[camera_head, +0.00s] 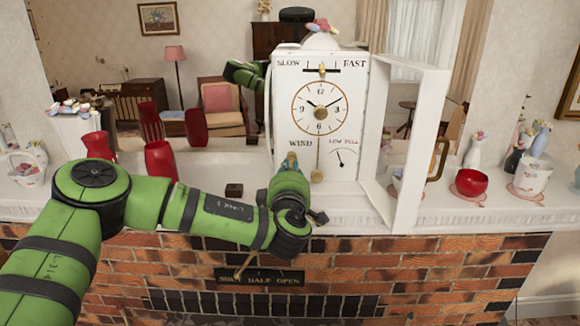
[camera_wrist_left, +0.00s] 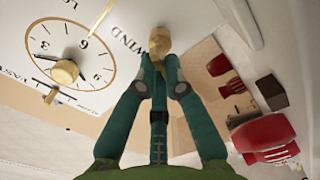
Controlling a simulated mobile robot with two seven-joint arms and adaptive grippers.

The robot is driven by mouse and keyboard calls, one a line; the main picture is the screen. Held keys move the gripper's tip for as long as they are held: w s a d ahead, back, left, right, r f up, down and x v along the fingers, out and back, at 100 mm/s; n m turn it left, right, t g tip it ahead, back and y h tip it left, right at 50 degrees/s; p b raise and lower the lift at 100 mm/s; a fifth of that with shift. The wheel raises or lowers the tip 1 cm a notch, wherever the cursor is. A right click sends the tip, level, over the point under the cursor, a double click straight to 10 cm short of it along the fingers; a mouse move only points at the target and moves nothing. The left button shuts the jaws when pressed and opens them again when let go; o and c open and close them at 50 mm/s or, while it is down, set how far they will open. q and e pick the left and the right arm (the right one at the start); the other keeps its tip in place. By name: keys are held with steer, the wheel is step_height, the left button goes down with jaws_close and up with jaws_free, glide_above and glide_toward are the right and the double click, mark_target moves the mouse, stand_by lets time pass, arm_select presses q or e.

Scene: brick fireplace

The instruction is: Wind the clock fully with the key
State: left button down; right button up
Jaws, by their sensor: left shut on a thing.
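The white clock (camera_head: 283,110) stands on the mantel with its glazed door (camera_head: 428,130) swung open to the right. Its round dial (camera_head: 320,106) is uncovered, with a WIND label below it at the left and a LOW/FULL gauge (camera_head: 343,157) at the right. My left gripper (camera_head: 291,165) is at the clock face just under the WIND label. In the left wrist view its teal fingers (camera_wrist_left: 157,68) are shut on the brass key (camera_wrist_left: 159,40), beside the word WIND. Whether the key is seated in its hole is hidden. My right gripper is not in view.
Red vases (camera_head: 160,160) and a small dark box (camera_head: 234,190) are on the mantel left of the clock. Right of it are a red bowl (camera_head: 469,183), a white basket (camera_head: 531,178) and several vases. A sign (camera_head: 260,277) is on the brickwork below.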

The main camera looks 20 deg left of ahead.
arm_select(q)
steer(key=shift+d+f, duration=0.15)
steer(key=shift+f, duration=0.05)
steer(key=m, duration=0.3)
steer(key=shift+d+r, duration=0.1)
steer(key=shift+r, duration=0.05)
steer(key=shift+m, duration=0.9)
steer(key=c, duration=1.2)
jaws_free()
steer(key=shift+w, duration=0.15)
steer(key=shift+c, duration=0.2)
steer(key=shift+w+f, duration=0.2)
steer(key=shift+w, duration=0.15)
steer(key=o, duration=0.5)
steer(key=shift+s, duration=0.1)
steer(key=shift+c, duration=0.2)
steer(key=shift+s+r, duration=0.15)
steer(key=shift+r, duration=0.05)
steer(key=shift+f, duration=0.1)
